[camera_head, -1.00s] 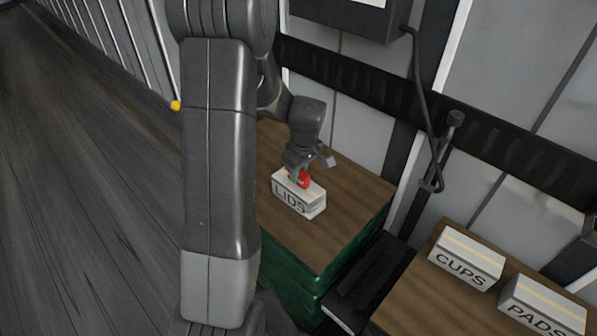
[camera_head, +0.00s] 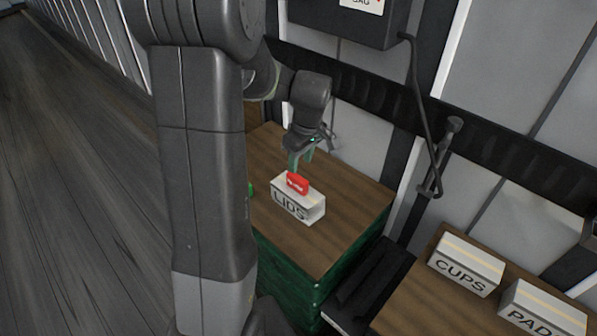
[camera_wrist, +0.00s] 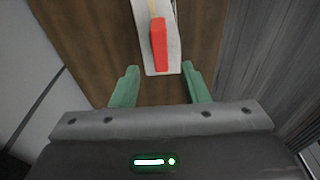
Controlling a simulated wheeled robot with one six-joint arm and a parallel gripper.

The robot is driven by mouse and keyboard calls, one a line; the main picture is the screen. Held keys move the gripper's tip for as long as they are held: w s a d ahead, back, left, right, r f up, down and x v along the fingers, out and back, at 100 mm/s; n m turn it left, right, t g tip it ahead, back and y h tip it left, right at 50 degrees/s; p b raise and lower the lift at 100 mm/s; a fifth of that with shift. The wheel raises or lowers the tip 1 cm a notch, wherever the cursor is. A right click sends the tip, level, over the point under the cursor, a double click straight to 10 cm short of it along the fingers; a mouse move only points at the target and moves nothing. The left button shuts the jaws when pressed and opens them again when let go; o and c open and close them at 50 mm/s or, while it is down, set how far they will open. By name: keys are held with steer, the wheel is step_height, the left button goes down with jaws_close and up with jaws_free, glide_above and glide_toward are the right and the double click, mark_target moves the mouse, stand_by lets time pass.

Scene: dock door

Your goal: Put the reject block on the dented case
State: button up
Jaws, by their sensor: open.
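The red reject block (camera_head: 297,183) rests on top of the white case labelled LIDS (camera_head: 312,207). In the wrist view the red block (camera_wrist: 159,44) lies lengthwise on the pale case (camera_wrist: 146,62), beyond my fingertips. My gripper (camera_head: 301,160) is open and empty, just above and behind the block, apart from it. Its two green fingers (camera_wrist: 158,82) are spread in the wrist view. Two more white cases, CUPS (camera_head: 466,263) and PADS (camera_head: 541,310), stand at the lower right. I cannot make out a dent on any case.
The LIDS case stands on a wooden top (camera_head: 345,195) over a green base (camera_head: 290,276). A second wooden top (camera_head: 418,300) holds the other cases. A dark box (camera_head: 350,22) with a hanging cable is on the wall. A small green thing (camera_head: 250,189) shows beside my arm.

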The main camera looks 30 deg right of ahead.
mark_target(302, 180)
steer(key=shift+s+r, duration=0.15)
steer(key=shift+r, duration=0.85)
steer(key=shift+s+r, duration=0.15)
steer(key=shift+r, duration=0.85)
